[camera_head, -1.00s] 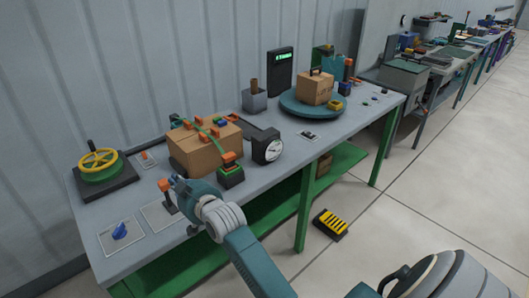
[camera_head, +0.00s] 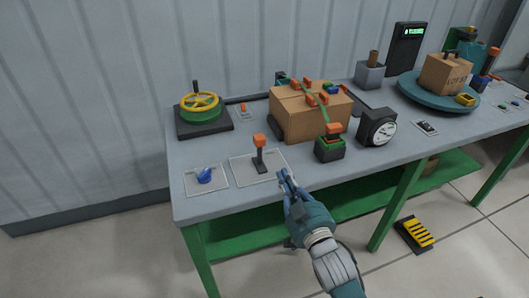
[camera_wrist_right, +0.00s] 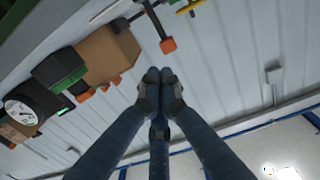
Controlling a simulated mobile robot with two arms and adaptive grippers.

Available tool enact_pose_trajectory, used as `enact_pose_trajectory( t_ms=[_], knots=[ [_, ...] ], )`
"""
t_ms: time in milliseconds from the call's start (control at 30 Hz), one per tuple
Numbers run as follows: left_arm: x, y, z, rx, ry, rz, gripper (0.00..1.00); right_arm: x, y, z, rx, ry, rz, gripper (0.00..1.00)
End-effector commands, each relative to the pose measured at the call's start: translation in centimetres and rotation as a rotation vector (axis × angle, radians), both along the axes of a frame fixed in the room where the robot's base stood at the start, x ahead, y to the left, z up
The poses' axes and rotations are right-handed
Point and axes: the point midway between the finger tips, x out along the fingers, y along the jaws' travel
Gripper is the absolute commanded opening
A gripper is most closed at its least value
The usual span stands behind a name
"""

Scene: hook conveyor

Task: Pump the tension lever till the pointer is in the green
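A lever with an orange knob (camera_head: 259,140) stands upright on a pale plate (camera_head: 244,174) near the table's front edge. My right gripper (camera_head: 284,174) is in front and to the right of it, apart from it. In the right wrist view my fingertips (camera_wrist_right: 159,76) are together and empty, with the orange knob (camera_wrist_right: 168,45) just beyond them. A round dial gauge (camera_head: 382,133) with a white face stands to the right; its pointer is too small to read. A green strap (camera_head: 311,92) runs over a cardboard box (camera_head: 289,119). My left gripper is not in view.
A green block with an orange top (camera_head: 330,148) stands between box and gauge. A blue knob (camera_head: 205,175) lies left of the lever, a yellow handwheel (camera_head: 201,101) behind. A turntable with a box (camera_head: 446,75) is at the right. A yellow-striped pedal (camera_head: 416,234) is on the floor.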

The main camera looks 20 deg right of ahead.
Motion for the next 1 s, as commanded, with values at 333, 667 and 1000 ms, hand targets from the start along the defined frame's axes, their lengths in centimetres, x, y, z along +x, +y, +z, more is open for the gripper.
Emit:
enact_pose_trajectory(
  t_ms=[333,667,1000],
  knots=[
    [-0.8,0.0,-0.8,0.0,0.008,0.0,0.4,-1.7,0.5,-0.2,0.004,-0.025,0.016,0.0],
    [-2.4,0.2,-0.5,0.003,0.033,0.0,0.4,-0.2,0.5,-0.1,0.004,-0.025,0.016,0.0],
    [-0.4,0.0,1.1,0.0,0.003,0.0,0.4,6.9,0.7,0.1,0.003,-0.025,0.015,0.0]
  ],
)
